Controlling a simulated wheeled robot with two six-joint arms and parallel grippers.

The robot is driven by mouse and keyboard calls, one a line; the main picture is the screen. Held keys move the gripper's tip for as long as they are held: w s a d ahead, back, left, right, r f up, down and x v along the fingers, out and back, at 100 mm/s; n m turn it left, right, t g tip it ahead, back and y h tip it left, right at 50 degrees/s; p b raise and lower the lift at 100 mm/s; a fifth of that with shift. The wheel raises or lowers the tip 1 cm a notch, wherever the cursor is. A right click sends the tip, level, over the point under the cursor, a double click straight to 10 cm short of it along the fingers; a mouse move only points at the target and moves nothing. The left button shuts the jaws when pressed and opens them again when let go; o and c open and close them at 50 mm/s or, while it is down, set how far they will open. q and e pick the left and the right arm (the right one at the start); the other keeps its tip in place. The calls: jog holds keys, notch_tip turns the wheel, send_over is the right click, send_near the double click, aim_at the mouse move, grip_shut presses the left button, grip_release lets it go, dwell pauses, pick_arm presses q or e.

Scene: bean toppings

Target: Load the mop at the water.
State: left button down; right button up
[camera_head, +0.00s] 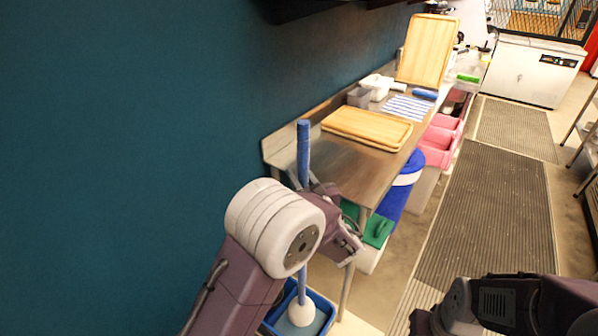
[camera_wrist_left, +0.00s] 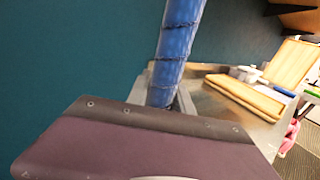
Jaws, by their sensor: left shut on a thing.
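The mop has a blue handle (camera_head: 303,150) standing nearly upright beside the teal wall, and a round white head (camera_head: 301,312) at its foot. The head is in a blue bucket (camera_head: 322,302) with pale blue water (camera_head: 287,328) at the bottom edge of the head view. My left gripper (camera_head: 309,190) is shut on the handle, below its top end. The wrist and forearm hide part of the handle. The handle also rises through the left wrist view (camera_wrist_left: 178,50). Only part of my right arm shows at the lower right, and its fingertips cannot be made out.
A steel table (camera_head: 365,170) along the wall bears a wooden board (camera_head: 368,127) and grey containers (camera_head: 359,97). Another board (camera_head: 428,50) stands upright behind. A blue barrel (camera_head: 395,200), green cloth-like item (camera_head: 377,231) and pink bins (camera_head: 437,145) are under or beside it. Ribbed mats (camera_head: 490,220) cover open floor.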

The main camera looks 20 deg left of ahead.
pick_arm(q)
jog(key=f, duration=0.1)
jog(key=f+b, duration=0.1)
jog(key=f, duration=0.1)
jog(key=shift+w+a, duration=0.2)
jog(key=shift+w, duration=0.15)
jog(key=shift+f, duration=0.15)
notch_tip(320, 180, down, 6)
jog(key=b, duration=0.5)
jog(key=shift+r, duration=0.2)
jog(key=shift+s+f+b, duration=0.1)
jog(key=shift+f+b, duration=0.35)
jog(key=shift+f, duration=0.1)
dwell(1.2)
jog(key=shift+r, duration=0.1)
notch_tip(320, 180, up, 7)
jog(key=p, duration=0.5)
jog(key=shift+p, duration=0.35)
dwell(0.8)
